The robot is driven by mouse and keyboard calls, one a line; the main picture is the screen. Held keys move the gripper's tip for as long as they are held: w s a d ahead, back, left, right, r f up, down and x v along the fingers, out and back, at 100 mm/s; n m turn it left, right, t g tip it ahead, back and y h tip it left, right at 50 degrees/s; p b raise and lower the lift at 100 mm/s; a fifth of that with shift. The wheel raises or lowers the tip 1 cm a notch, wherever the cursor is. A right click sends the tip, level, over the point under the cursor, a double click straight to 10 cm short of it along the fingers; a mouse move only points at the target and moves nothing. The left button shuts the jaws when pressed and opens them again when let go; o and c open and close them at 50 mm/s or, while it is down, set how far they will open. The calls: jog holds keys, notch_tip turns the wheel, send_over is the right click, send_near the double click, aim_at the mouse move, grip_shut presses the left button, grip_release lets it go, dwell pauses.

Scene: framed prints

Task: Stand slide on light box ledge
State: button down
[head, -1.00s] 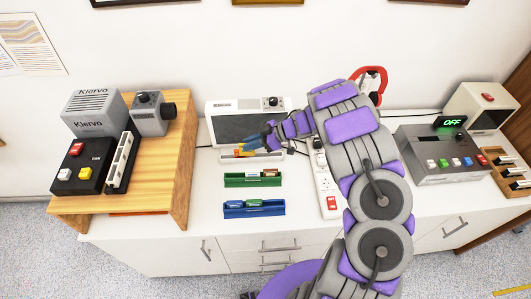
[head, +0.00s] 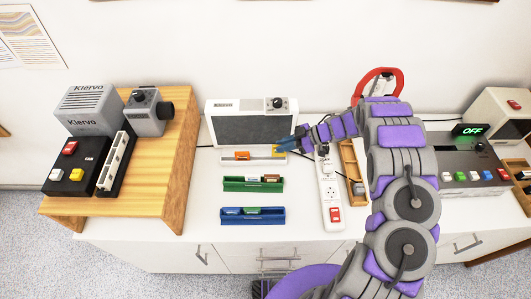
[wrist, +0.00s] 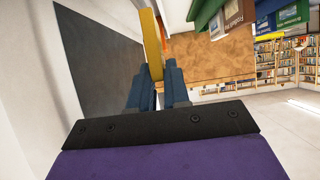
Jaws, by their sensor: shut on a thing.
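The light box (head: 252,124) stands upright at the back of the white cabinet, its dark panel facing forward; that panel (wrist: 98,60) fills the left of the wrist view. My gripper (head: 281,147) is in front of its lower right corner. In the wrist view, my blue fingers (wrist: 157,85) are shut on a thin yellow slide (wrist: 151,42), seen edge-on and upright between them. In the head view the slide is mostly too small to make out. A narrow white ledge or rack (head: 268,160) with an orange piece (head: 241,155) lies below the panel; whether the held slide touches it is unclear.
A green rack (head: 232,185) and a blue rack (head: 232,217) with small slides lie in front. A white power strip (head: 331,197) and a wooden tray (head: 347,158) are to the right. A wooden stand (head: 183,150) with a projector (head: 148,112) is on the left.

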jog(key=b+x, duration=0.1)
jog(key=x, duration=0.7)
jog(key=shift+a, duration=0.15)
jog(key=shift+f, duration=0.15)
jog(key=shift+d, duration=0.5)
jog(key=c, duration=1.1)
grip_release()
jog(key=shift+a, duration=0.55)
jog(key=p+v, duration=0.2)
jog(key=v, duration=1)
jog(key=shift+d, duration=0.3)
